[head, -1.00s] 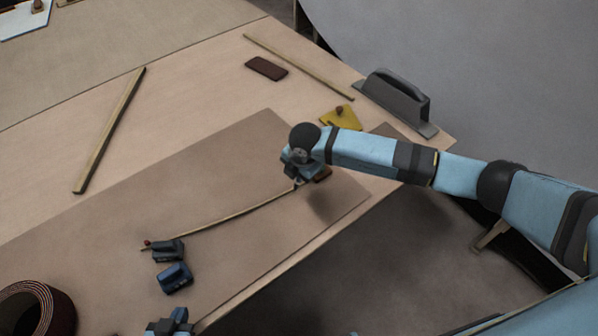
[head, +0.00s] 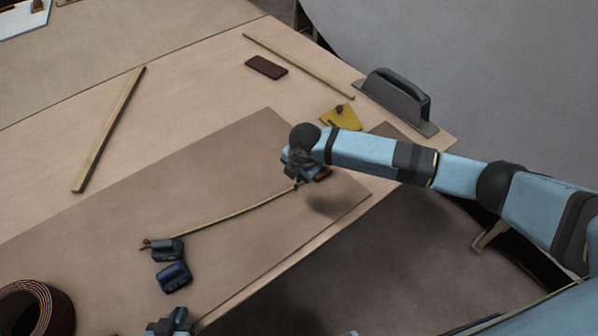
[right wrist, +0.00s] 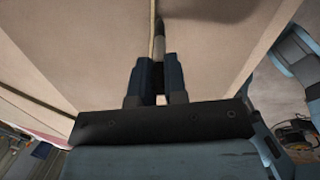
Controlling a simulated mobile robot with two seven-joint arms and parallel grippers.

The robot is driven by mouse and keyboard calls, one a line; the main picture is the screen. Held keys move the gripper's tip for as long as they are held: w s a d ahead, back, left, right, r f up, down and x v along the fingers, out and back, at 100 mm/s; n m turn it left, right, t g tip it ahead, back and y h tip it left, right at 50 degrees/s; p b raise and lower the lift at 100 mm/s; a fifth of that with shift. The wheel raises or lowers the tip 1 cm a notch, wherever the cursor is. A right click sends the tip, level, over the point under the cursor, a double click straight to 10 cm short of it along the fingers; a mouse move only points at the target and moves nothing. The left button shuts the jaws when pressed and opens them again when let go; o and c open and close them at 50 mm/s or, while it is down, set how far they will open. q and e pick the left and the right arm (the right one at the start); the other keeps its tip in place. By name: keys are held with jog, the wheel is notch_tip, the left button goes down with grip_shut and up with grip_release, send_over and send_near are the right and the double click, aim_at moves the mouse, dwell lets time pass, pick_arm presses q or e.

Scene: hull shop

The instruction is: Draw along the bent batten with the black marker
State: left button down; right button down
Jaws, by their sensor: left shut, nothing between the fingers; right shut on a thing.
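The thin wooden batten (head: 230,215) lies in a gentle curve on the brown sheet. My right gripper (head: 296,183) is at its right end, shut on a slim dark marker. In the right wrist view the marker (right wrist: 160,38) sticks out beyond the fingers (right wrist: 160,85), close beside the batten (right wrist: 152,22). I cannot tell whether its tip touches the sheet, and no drawn line is clear. A dark weight (head: 166,250) sits at the batten's left end, near a small red knob (head: 146,241). My left gripper (head: 170,320) is shut and empty at the bottom edge.
A dark roll (head: 38,305) is at lower left. A yellow piece (head: 341,117), a grey handled tool (head: 398,100), a dark red block (head: 266,68) and loose strips (head: 108,130) lie beyond the sheet (head: 240,150).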

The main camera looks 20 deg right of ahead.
pick_arm(q)
jog(key=shift+f, duration=0.1)
pick_arm(e)
jog(key=shift+s+a+f, duration=0.1)
dwell(0.5)
jog(key=shift+s+a, duration=0.15)
jog(key=shift+a, duration=0.4)
jog(key=shift+s+a, duration=0.2)
jog(key=shift+a, duration=0.55)
jog(key=shift+a, duration=0.1)
jog(key=shift+s+a, duration=0.15)
jog(key=shift+a, duration=0.35)
jog(key=shift+a, duration=0.1)
pick_arm(q)
jog(key=shift+f, duration=0.1)
pick_arm(e)
jog(key=shift+s+a, duration=0.15)
jog(key=shift+a, duration=0.4)
jog(key=shift+a, duration=0.1)
